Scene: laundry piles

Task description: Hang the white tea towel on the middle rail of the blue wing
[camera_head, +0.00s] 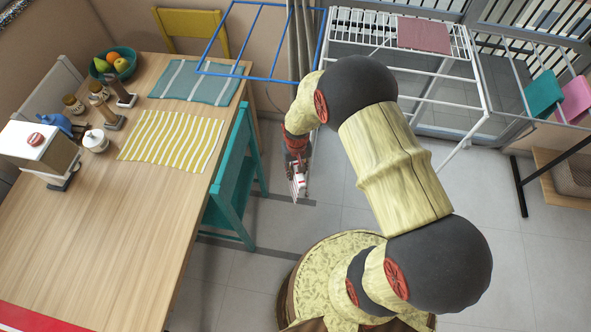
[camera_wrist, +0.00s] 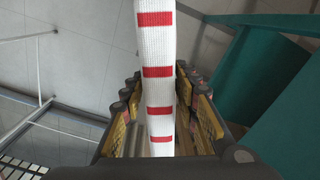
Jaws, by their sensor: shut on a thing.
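The white tea towel with red stripes (camera_wrist: 160,85) runs as a narrow folded strip between the yellow-padded fingers of my gripper (camera_wrist: 162,125). In the head view my gripper (camera_head: 298,168) points down beside the teal chair, with a little of the towel (camera_head: 299,187) showing below it; my arm hides part of the view. The blue wing (camera_head: 250,76) sticks out left from the drying rack, near the table's far right corner. Its blue rails look bare. My gripper is in front of the wing in the picture, apart from it.
The white rack (camera_head: 462,76) carries a dusty pink cloth (camera_head: 424,36). A teal cloth (camera_head: 541,96) and a pink cloth (camera_head: 575,99) hang at the right. The wooden table (camera_head: 150,220) and teal chair (camera_head: 238,175) stand left of my gripper. Grey floor lies open between chair and rack.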

